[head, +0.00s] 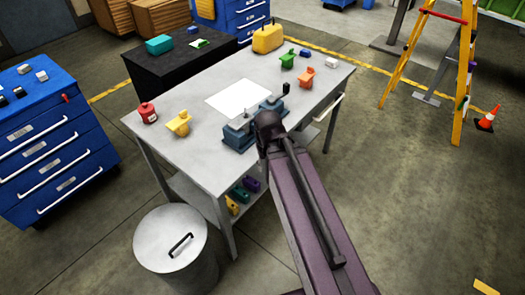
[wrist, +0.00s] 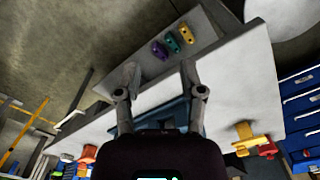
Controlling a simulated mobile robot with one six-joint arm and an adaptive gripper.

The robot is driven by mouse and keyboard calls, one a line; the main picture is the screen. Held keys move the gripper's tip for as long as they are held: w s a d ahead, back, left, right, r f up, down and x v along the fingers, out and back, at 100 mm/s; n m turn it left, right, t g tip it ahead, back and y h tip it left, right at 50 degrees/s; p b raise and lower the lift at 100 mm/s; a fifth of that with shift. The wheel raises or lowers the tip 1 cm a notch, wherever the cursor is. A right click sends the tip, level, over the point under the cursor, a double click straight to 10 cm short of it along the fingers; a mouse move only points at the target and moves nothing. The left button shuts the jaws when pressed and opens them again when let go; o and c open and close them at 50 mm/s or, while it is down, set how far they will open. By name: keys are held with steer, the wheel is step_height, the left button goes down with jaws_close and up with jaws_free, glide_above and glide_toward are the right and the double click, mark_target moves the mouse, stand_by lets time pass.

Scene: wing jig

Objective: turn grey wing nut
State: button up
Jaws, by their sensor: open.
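A blue jig (head: 238,139) with two blocks stands at the right front edge of the workbench. Small grey pieces (head: 240,122) sit on top of it; they are too small to tell which is the grey wing nut. My gripper (wrist: 160,72) is open, its two grey fingers wide apart with nothing held between them. In the wrist view the blue jig (wrist: 165,115) shows between and behind the fingers, partly hidden by my gripper body. In the head view my dark arm end is beside the jig and hides part of it; the fingertips are not clear there.
A grey bin (head: 165,235) stands in front. A ladder (head: 462,70) stands at right.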

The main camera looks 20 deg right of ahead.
step_height(320, 180, up, 13)
steer(key=m+p, duration=0.1)
steer(key=p, duration=1.2)
glide_above(246, 110)
steer(key=shift+f, duration=0.15)
step_height(246, 110, down, 14)
steer(key=b, duration=1.4)
steer(key=shift+r, duration=0.2)
jaws_close()
